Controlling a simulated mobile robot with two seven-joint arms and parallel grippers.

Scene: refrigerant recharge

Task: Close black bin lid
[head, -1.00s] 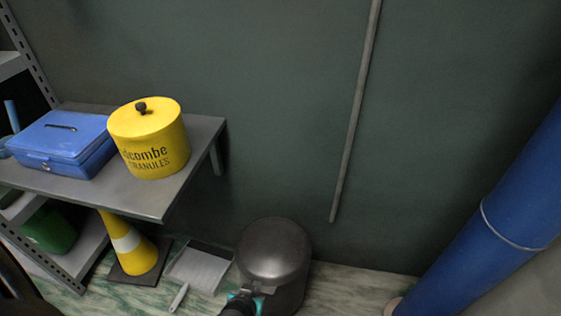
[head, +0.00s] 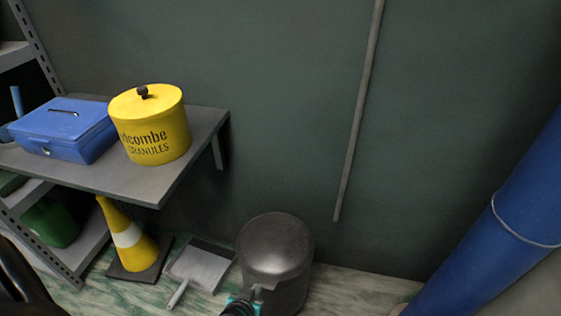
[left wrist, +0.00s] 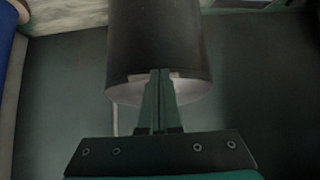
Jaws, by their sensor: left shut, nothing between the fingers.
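The black bin (head: 282,278) stands on the floor against the wall in the head view. Its dark, domed lid (head: 276,238) looks down on the body, with no clear gap visible from here. My left gripper (head: 256,291) is low at the bin's front left side, below the lid's top. In the left wrist view, the bin (left wrist: 155,38) fills the top middle, with a paler band at its lower end. The fingers of my left gripper (left wrist: 160,72) are shut and empty in front of it; I cannot tell if they touch. My right gripper is not in view.
A shelf (head: 150,187) with a yellow tin (head: 150,130) and a blue box (head: 62,128) is at the left. A yellow cone (head: 128,240) and a dustpan (head: 200,268) stand left of the bin. A blue cylinder (head: 490,240) is at the right.

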